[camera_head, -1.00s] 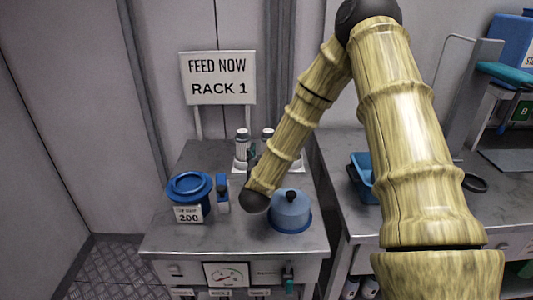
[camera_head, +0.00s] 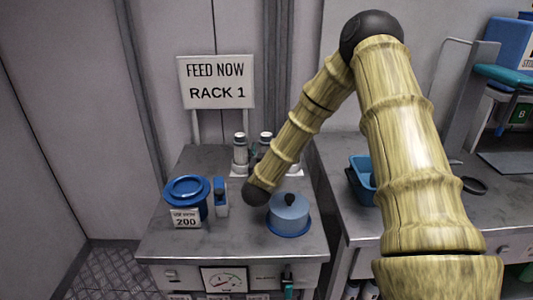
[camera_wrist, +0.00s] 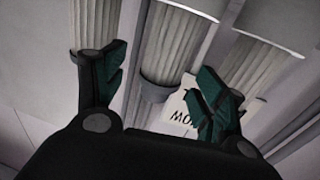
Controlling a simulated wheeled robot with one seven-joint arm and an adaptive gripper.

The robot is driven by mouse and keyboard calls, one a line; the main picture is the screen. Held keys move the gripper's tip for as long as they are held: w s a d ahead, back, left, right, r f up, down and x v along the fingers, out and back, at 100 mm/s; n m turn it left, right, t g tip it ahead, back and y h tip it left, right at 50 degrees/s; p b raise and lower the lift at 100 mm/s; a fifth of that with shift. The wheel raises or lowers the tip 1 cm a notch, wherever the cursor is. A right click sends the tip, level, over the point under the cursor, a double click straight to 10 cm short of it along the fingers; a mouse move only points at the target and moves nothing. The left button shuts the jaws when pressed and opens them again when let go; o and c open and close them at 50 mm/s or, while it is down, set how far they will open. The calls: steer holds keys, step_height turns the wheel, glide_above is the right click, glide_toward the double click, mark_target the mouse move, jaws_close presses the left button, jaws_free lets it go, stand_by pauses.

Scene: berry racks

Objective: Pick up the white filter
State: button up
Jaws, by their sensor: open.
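In the wrist view, a white pleated filter (camera_wrist: 172,48) lies between my open gripper's (camera_wrist: 160,75) dark green fingers. Another pleated filter (camera_wrist: 252,62) is beyond the right finger, and part of a third (camera_wrist: 95,22) shows behind the left finger. I cannot tell whether a finger touches any filter. My gripper is mostly hidden behind my arm in the head view.
A blue-lidded container (camera_head: 188,188) labelled 200, a small blue-and-white bottle (camera_head: 221,198) and a blue domed pot (camera_head: 289,212) stand on the bench in front. A "FEED NOW RACK 1" sign (camera_head: 216,82) stands behind. A blue tray (camera_head: 361,180) is on the right bench.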

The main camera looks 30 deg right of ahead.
steer(key=x, duration=0.4)
steer(key=shift+w+r+p, duration=0.15)
steer(key=shift+w+p, duration=0.25)
steer(key=shift+w, duration=0.05)
steer(key=c, duration=1.1)
steer(key=shift+o, duration=0.2)
steer(key=shift+r, duration=0.1)
